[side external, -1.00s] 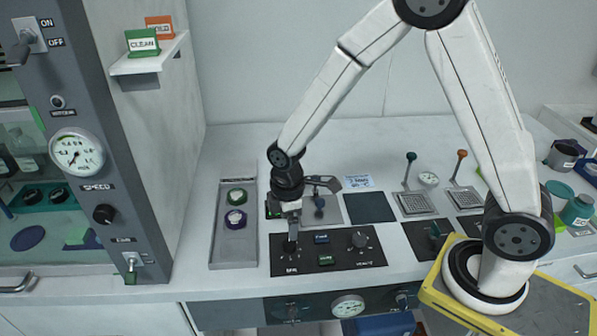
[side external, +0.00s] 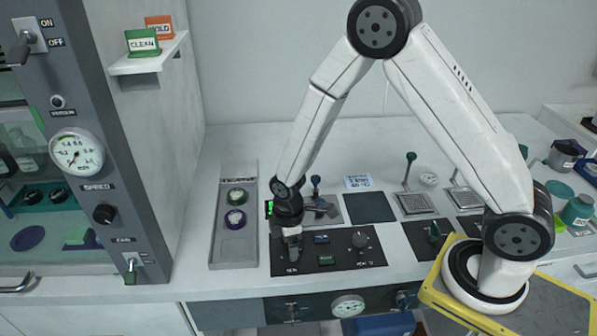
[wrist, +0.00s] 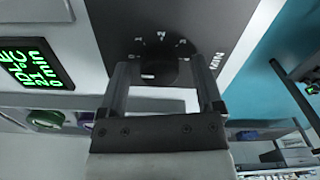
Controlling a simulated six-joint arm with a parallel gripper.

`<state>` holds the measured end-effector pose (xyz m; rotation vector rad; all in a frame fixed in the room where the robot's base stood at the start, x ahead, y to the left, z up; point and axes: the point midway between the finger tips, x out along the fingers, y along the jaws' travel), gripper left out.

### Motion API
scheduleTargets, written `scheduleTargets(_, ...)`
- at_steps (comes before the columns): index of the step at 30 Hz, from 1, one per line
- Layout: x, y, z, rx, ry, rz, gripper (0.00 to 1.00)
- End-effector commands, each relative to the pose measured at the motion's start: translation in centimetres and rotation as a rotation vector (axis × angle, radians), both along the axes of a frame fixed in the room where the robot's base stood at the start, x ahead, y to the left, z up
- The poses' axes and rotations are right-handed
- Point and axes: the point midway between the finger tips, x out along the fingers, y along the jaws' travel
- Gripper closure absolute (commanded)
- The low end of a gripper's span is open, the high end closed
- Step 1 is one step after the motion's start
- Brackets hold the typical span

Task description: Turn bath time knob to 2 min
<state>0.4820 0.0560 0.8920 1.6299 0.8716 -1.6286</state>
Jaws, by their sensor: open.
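The bath time knob is a round black knob (wrist: 158,68) on a dark panel, with white scale marks and a MIN label (wrist: 217,61) beside it in the wrist view. A pale mark shows on the knob's face; the number it points at cannot be read. My gripper (wrist: 161,82) is open, with one finger on each side of the knob and a visible gap. In the side view my gripper (side external: 292,256) is over the left part of the black control panel (side external: 340,264) and hides the knob.
A grey tray (side external: 234,252) with green and purple round items is at left. A green-lit display (wrist: 35,65) shows in the wrist view. A dark square plate (side external: 370,207) lies behind.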

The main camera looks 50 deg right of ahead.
Motion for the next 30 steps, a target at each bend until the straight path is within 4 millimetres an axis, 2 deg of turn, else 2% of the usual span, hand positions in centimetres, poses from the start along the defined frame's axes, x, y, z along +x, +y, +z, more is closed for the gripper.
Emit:
scheduleTargets(6,0.01,0.0,0.0,0.0,0.0,0.0,0.16)
scheduleTargets(14,0.01,0.0,0.01,0.0,0.0,0.0,0.98)
scheduleTargets(23,0.01,0.0,0.03,0.0,0.0,-0.016,1.0)
scheduleTargets(30,0.01,-0.02,0.03,-0.001,0.0,-0.097,1.0)
